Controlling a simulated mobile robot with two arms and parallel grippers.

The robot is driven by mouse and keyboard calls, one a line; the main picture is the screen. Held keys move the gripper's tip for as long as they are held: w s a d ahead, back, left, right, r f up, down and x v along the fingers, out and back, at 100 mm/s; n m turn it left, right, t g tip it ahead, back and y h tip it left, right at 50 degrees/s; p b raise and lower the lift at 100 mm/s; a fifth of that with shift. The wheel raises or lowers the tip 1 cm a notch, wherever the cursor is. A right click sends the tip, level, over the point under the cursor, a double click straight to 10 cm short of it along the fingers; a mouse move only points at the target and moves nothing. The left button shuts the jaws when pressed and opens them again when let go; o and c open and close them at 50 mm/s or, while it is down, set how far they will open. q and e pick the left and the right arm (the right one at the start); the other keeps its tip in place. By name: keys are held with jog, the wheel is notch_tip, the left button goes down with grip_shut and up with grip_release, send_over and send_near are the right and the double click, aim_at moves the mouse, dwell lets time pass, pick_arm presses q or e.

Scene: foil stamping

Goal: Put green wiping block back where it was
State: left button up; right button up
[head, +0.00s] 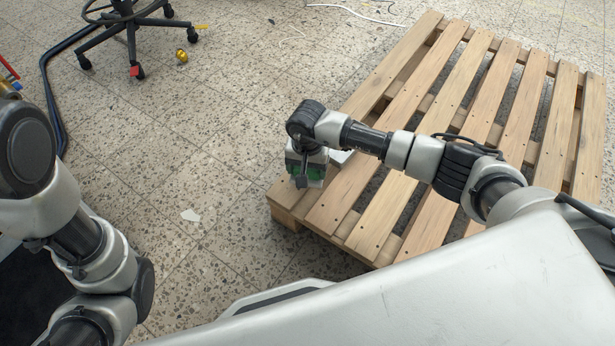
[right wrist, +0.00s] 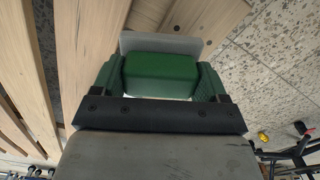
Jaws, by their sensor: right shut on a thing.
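The green wiping block (right wrist: 160,75) sits between the two green fingers of my right gripper (right wrist: 157,84) in the right wrist view. The gripper is shut on it. A grey-white flat piece (right wrist: 160,44) shows just beyond the block. In the head view, my right gripper (head: 305,174) points down at the near left corner of the wooden pallet (head: 395,150), and the block there is mostly hidden by the wrist. I cannot tell whether the block touches the pallet. My left arm comes in at the left of the head view, but its gripper is out of view.
Speckled tile floor (head: 215,130) lies open left of the pallet. A white scrap (head: 190,215) lies on it. A chair base (head: 135,25) and a small yellow object (head: 182,56) are at the upper left. Gaps run between the pallet slats.

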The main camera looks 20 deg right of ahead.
notch_tip(320, 180, down, 3)
jog(key=shift+r+b, duration=0.1)
jog(key=shift+b, duration=0.55)
jog(key=shift+r, duration=0.1)
jog(key=shift+f, duration=0.25)
jog(key=o, duration=0.9)
jog(key=shift+r, duration=0.1)
